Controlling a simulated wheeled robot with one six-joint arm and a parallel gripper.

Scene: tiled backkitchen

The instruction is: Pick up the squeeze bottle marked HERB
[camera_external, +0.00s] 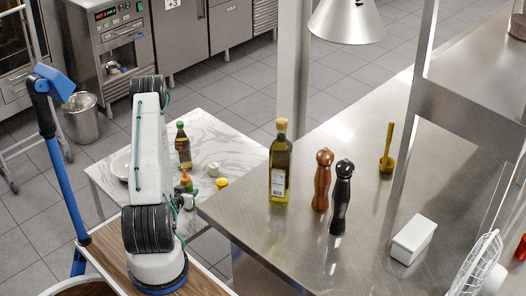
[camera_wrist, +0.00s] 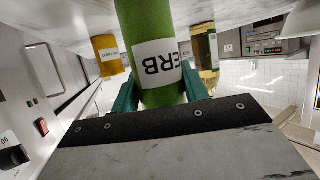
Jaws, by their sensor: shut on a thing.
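The green squeeze bottle (camera_wrist: 150,30) has a white label reading "ERB" upside down in the wrist view, with the first letter out of sight. It stands between the two teal fingers of my gripper (camera_wrist: 160,90), which is shut on it. In the external view the green bottle (camera_external: 187,183) shows beside my arm over the marble table, partly hidden. I cannot tell whether its base touches the table.
A yellow bottle (camera_wrist: 108,54) and a glass bottle (camera_wrist: 206,50) are near. On the marble table (camera_external: 228,142) are a dark bottle (camera_external: 183,150) and a yellow-topped item (camera_external: 221,182). The steel counter (camera_external: 290,235) at right holds an oil bottle (camera_external: 280,172) and two mills (camera_external: 322,182).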

